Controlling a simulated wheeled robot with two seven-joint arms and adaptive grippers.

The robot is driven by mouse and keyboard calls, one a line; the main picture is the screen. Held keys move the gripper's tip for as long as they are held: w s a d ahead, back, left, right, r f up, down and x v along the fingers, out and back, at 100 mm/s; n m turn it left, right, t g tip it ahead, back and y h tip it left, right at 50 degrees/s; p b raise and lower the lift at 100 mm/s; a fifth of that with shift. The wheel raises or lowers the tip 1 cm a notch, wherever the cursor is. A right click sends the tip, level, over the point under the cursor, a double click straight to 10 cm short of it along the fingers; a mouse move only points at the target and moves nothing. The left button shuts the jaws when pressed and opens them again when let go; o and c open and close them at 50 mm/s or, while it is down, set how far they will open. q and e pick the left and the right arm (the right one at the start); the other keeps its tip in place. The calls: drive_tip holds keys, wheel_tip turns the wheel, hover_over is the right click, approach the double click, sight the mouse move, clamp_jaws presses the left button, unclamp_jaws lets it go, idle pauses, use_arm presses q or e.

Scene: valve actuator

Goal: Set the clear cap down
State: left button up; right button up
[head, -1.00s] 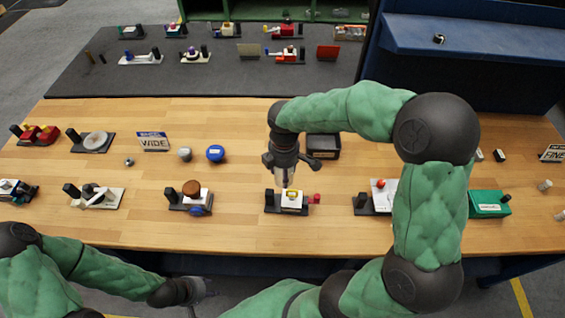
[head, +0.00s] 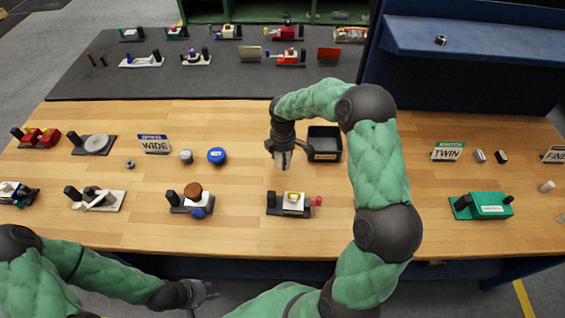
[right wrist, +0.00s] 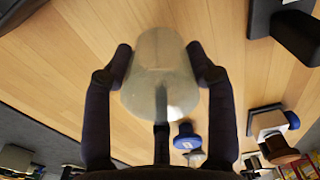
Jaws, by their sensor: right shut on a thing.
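The clear cap (right wrist: 160,85) is a translucent, pale cup shape between the two fingers of my right gripper (right wrist: 160,58) in the right wrist view. The fingers press on it from both sides, with bare wood behind it. In the head view my right gripper (head: 283,162) points down over the table behind the valve unit (head: 293,203), which has a white block, yellow top and red knob on a black base. The cap is hard to make out there, and I cannot tell its height above the wood. My left gripper (head: 203,291) is empty and open, low in front of the table.
A black open bin (head: 325,145) stands just right of my right gripper. A blue knob (head: 216,156) and grey knob (head: 186,156) lie to its left. A brown-topped unit (head: 192,200) is front left, a green unit (head: 485,206) right.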

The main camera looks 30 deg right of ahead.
drive_tip(key=shift+w+d+f, duration=0.15)
drive_tip(key=shift+w+f, duration=0.1)
drive_tip(key=shift+f, duration=0.1)
drive_tip(key=shift+w+f, duration=0.15)
drive_tip(key=shift+f, duration=1.45)
drive_tip(key=shift+f+b, duration=0.1)
drive_tip(key=shift+b, duration=0.2)
drive_tip(key=shift+f, duration=0.1)
drive_tip(key=o, duration=0.9)
drive_tip(key=shift+o, duration=0.2)
